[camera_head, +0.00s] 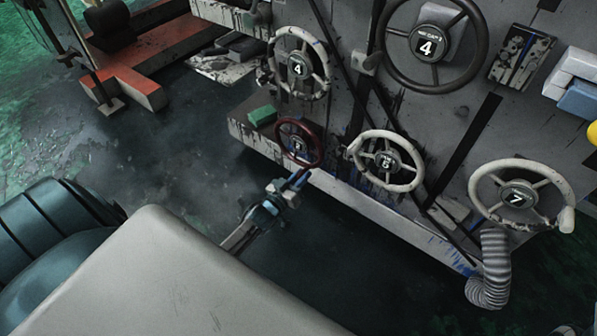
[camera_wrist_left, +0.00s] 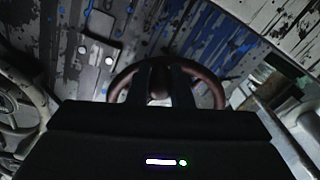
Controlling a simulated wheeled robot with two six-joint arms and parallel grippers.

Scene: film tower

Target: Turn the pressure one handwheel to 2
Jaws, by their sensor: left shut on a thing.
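A small dark red handwheel (camera_head: 297,144) is mounted low on the grey panel in the head view; the digit on its hub is too small to read surely. It also shows in the left wrist view as a brown-red rim (camera_wrist_left: 121,84) behind my fingers. My left gripper (camera_head: 299,178) is at the lower edge of this wheel, shut on its rim. In the left wrist view the two dark fingers (camera_wrist_left: 163,76) cover the wheel's middle and lower part. My right gripper is not in view.
Pale handwheels marked 4 (camera_head: 297,70), 6 (camera_head: 387,161) and 7 (camera_head: 518,198) surround it, with a larger dark wheel marked 4 (camera_head: 428,46) above. A green block (camera_head: 262,115) sits on the ledge to the left. A ribbed hose (camera_head: 490,270) hangs at lower right.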

